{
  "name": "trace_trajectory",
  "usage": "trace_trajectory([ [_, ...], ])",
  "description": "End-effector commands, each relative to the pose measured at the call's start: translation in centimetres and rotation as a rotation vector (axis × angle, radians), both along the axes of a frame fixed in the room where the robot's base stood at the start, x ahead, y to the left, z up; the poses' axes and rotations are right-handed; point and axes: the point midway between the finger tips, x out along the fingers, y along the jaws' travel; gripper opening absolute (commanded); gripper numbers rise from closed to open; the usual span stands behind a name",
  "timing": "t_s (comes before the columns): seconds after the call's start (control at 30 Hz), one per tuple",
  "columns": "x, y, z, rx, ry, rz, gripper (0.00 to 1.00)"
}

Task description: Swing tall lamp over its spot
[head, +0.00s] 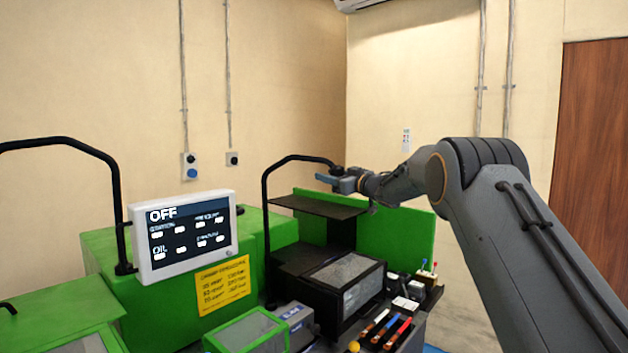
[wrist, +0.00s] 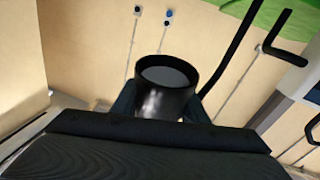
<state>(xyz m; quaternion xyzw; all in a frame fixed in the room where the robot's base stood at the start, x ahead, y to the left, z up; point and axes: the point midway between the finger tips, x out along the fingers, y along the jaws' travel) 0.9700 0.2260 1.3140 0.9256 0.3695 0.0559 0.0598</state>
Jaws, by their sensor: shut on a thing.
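The tall lamp (head: 266,215) is a black bent tube that rises beside the green machine, arches over and ends in a small dark head near my gripper. My gripper (head: 330,179) reaches in from the right at the height of the lamp's top. In the wrist view the lamp's head (wrist: 166,97) is a short black cylinder with a grey round face. It sits between the two dark fingers of my gripper (wrist: 160,104), which are shut on it. Part of its sides is hidden by the fingers.
A white display (head: 183,238) reading OFF hangs on another black bent tube (head: 112,180) at the left. Below the lamp are a dark shelf (head: 318,206), a black box (head: 345,285) and a tray of colored-handled tools (head: 385,330).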

Motion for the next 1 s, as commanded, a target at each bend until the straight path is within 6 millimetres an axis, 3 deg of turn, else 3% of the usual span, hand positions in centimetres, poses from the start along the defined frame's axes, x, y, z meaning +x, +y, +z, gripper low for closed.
trace_trajectory([
  [0.3,0.7,-1.3,0.0,-0.003,-0.013,-0.012,0.00],
  [1.0,0.7,-1.5,0.0,-0.003,-0.014,-0.014,0.00],
])
